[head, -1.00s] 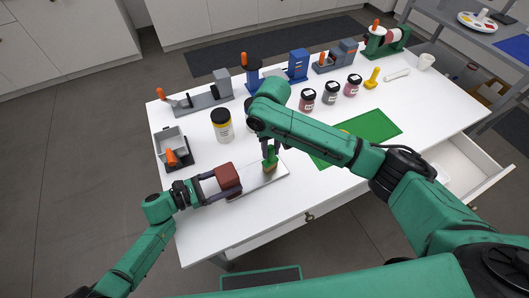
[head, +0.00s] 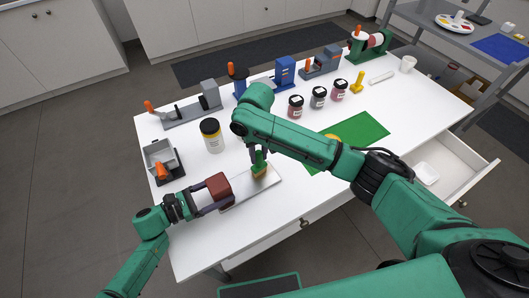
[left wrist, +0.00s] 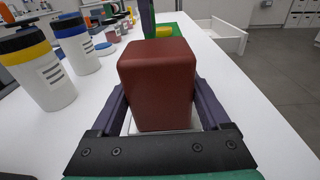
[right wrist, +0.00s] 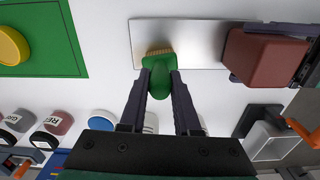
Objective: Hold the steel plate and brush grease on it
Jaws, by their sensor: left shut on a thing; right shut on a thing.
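The steel plate (head: 237,200) lies flat on the white table near its front edge and shows as a shiny strip in the right wrist view (right wrist: 205,38). A brown-red block (head: 217,185) sits on one end of it. My left gripper (left wrist: 160,98) is shut on this block, one finger on each side. My right gripper (right wrist: 161,76) is shut on a green brush (right wrist: 160,65). The brush's tan bristles (right wrist: 158,50) point down at the plate, beside the block. Whether they touch the plate is hard to tell.
A yellow-banded jar (head: 212,136) stands behind the plate. A grey tray (head: 160,158) with an orange handle is at the left. Several small jars (head: 318,97) and tools line the back. A green mat (head: 365,128) lies to the right. A drawer (head: 445,165) stands open.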

